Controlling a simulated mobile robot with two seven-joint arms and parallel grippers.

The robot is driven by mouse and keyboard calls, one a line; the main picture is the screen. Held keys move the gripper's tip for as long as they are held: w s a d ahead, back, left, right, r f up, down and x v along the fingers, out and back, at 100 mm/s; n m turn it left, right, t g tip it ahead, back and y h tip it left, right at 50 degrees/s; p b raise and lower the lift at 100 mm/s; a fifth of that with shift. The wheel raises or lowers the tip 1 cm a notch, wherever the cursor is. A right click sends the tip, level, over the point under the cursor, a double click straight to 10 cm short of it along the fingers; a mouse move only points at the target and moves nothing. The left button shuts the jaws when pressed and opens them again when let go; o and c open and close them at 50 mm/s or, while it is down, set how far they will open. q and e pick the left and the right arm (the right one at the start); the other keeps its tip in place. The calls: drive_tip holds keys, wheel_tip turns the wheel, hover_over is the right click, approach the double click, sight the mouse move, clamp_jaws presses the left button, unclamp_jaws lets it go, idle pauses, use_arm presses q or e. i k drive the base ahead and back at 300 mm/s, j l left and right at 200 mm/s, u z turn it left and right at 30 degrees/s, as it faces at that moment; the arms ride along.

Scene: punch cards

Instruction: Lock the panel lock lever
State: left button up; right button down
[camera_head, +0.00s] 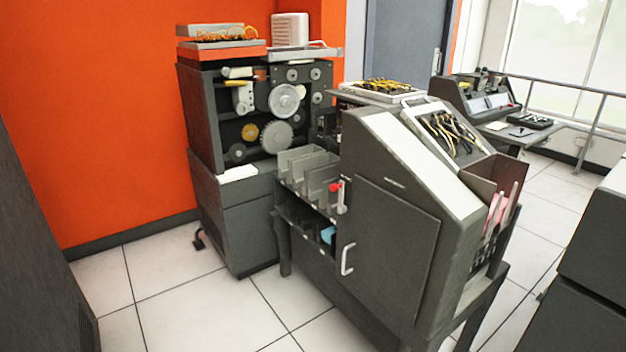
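A dark grey punch-card machine (388,240) with a sloped light top stands right of the middle. A lever with a red knob (336,187) and a pale metal shaft (341,200) sits on its left edge, beside the card slots, with the knob at the upper left end of the shaft. This looks like the panel lock lever. Below it, a white handle (347,260) is fixed to the machine's flat front panel (385,248). The panel appears shut. Neither of my grippers shows in the view.
A taller machine with exposed gears (284,101) stands behind at the left by the orange wall. Dark cabinets flank both sides. Tiled floor (180,300) is clear at front left.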

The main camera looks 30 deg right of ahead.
sight(342, 209)
drive_tip(key=i+u, duration=0.1)
drive_tip(key=i, duration=0.6)
drive_tip(key=i+l+u, duration=0.1)
drive_tip(key=i, duration=1.95)
drive_tip(key=i+j+z, duration=0.15)
drive_tip(key=i, duration=0.8)
drive_tip(key=z, duration=2.9)
